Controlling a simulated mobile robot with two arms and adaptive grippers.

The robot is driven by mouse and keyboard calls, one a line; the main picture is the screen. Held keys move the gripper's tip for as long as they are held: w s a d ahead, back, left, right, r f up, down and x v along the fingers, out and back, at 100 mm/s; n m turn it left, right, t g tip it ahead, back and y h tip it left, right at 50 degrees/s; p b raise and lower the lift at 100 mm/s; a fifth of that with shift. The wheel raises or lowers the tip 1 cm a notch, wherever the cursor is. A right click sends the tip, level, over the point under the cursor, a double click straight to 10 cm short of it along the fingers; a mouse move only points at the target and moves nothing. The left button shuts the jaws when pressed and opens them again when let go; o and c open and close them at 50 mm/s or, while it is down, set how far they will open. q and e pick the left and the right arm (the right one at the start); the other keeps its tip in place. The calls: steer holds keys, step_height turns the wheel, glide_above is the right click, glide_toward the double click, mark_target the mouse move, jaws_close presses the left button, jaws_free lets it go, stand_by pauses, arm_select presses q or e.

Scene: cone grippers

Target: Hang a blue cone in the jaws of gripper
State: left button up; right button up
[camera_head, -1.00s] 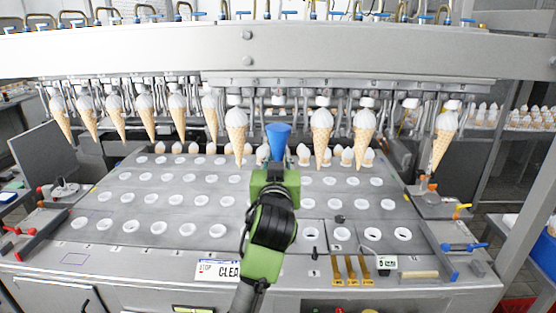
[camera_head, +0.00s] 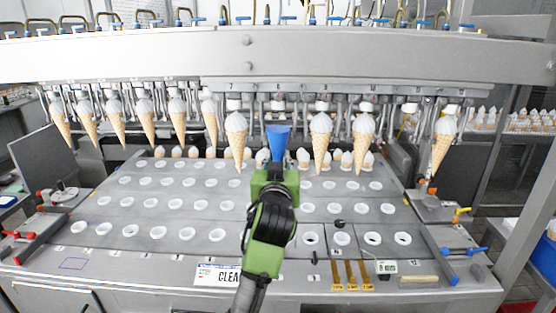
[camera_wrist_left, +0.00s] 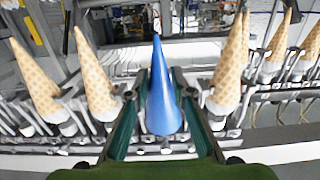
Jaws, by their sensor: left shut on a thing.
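A blue cone (camera_head: 278,142) stands in my left gripper (camera_head: 276,163), wide end up, in the head view. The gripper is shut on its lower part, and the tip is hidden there. In the left wrist view the blue cone (camera_wrist_left: 163,95) shows between the two dark green fingers (camera_wrist_left: 163,120) with its tip toward the top of the picture. In the head view it appears in a gap in the row of hanging cones, between a cone (camera_head: 236,140) on the left and a cone (camera_head: 320,138) on the right. I cannot tell whether it touches the machine's jaws. My right gripper is not in view.
Several waffle cones with white tops hang point-down from the machine's rail (camera_head: 350,87). They stand close on both sides in the left wrist view, such as this cone (camera_wrist_left: 95,75). Below lies a grey plate (camera_head: 115,200) with rows of white-rimmed holes.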

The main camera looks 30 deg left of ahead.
arm_select(q)
steer(key=shift+w+a, duration=0.1)
steer(key=shift+x, duration=1.8)
steer(key=shift+f, duration=0.55)
stand_by(1.0)
steer(key=o, duration=1.3)
steer(key=p+v, duration=0.1)
steer(key=v, duration=0.8)
stand_by(0.8)
